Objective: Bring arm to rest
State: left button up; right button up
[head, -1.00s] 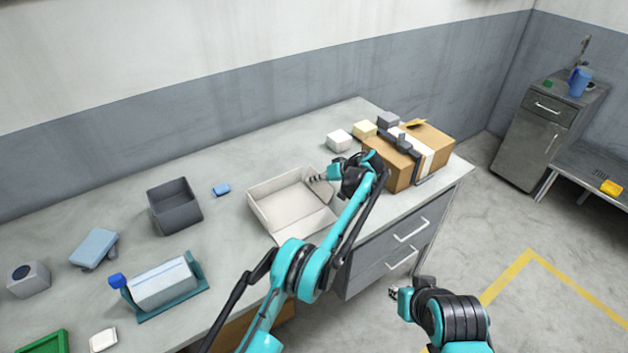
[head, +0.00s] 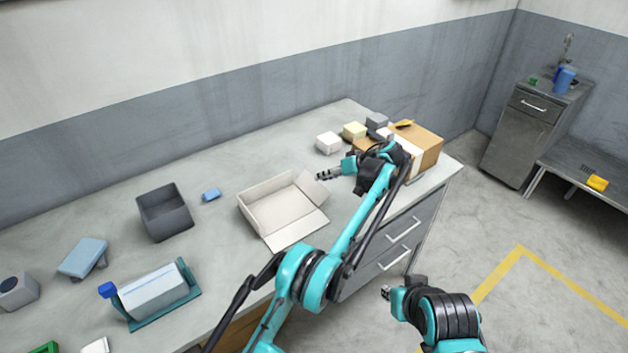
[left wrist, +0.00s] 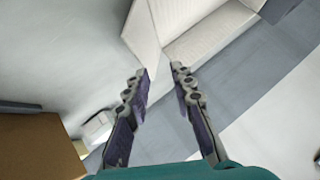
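My left gripper (head: 328,175) is over the table, just right of the open white box. In the left wrist view its two fingers (left wrist: 160,85) stand apart with nothing between them. The box flap shows just beyond the fingertips there; whether they touch it I cannot tell. My right gripper (head: 386,292) is low in front of the table, off its edge. Its fingers are too small to tell whether they are open.
An open white box (head: 258,212) lies on the table (head: 110,225). A brown carton (head: 428,145) is behind my left forearm. Small blocks (head: 328,143) stand near it. A dark grey bin (head: 166,218) and a teal-framed device (head: 160,297) are at left.

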pick_arm(q)
jog(key=shift+v, duration=0.95)
jog(key=s+a+r+m+h, duration=0.25)
jog(key=s+a+r, duration=0.25)
jog(key=a+r, duration=0.5)
jog(key=s+a+r+h, duration=0.35)
jog(key=s+a, duration=0.45)
jog(key=s, duration=0.3)
jog(key=s+a+f+h, duration=0.1)
jog(key=s+f, duration=0.2)
jog(key=s, duration=0.5)
jog(key=s+a+f+m+t+h, duration=0.1)
jog(key=s+a+f, duration=0.1)
jog(key=s, duration=0.7)
jog(key=s+a+f+m+t+h, duration=0.1)
jog(key=s+a+f, duration=0.1)
jog(key=s+f, duration=0.3)
jog(key=s, duration=0.4)
